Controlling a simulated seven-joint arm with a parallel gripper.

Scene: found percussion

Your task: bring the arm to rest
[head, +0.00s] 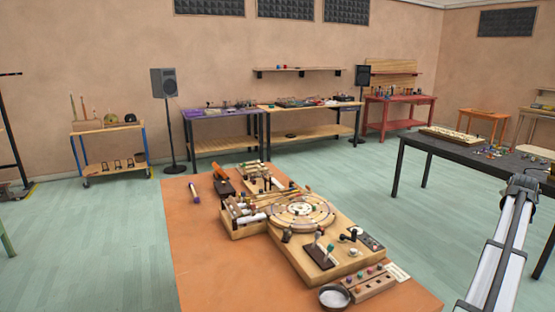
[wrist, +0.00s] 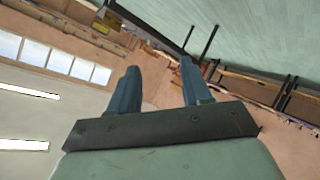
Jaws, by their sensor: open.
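My gripper (wrist: 157,82) shows in the wrist view with its two blue-grey fingers spread apart and nothing between them. It points out into the room, well clear of any surface. In the head view my arm rises along the right side, over the floor beside the orange table (head: 190,240). The gripper itself cannot be made out in the head view.
The orange table bears a wooden percussion board with a round disc (head: 300,210), and a small bowl (head: 334,297) near its front edge. A dark table (head: 425,150) with small parts stands behind my arm at right. Benches line the far wall. Open floor lies left.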

